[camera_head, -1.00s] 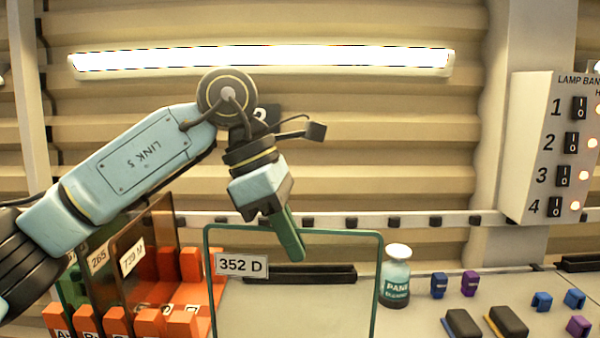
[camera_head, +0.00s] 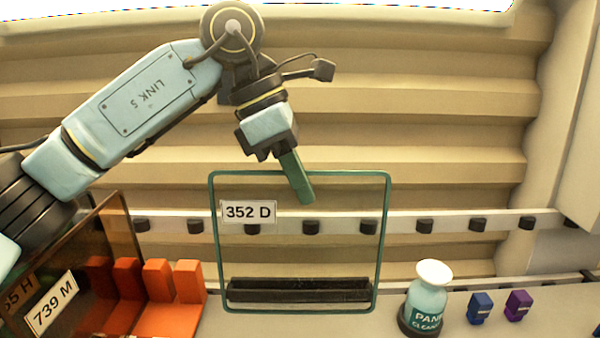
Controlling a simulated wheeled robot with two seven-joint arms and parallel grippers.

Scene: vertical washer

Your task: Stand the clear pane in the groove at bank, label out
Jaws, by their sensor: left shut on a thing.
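My left gripper (camera_head: 298,178) is shut on the top edge of a clear pane (camera_head: 300,245) with a green rim. The pane hangs upright, and its label "352 D" (camera_head: 248,212) faces me, readable, at the upper left corner. A long black grooved bar (camera_head: 300,290) lies on the counter and shows through the lower part of the pane. The pane's bottom edge appears just below the bar in the picture; I cannot tell whether they touch. My right gripper is not in view.
An orange rack (camera_head: 185,285) holds dark amber panes, one labelled "739 M" (camera_head: 52,305), at the left. A cleaner bottle (camera_head: 428,295) stands right of the pane, with blue (camera_head: 480,307) and purple (camera_head: 518,305) clips beyond. A pegged rail (camera_head: 450,222) runs behind.

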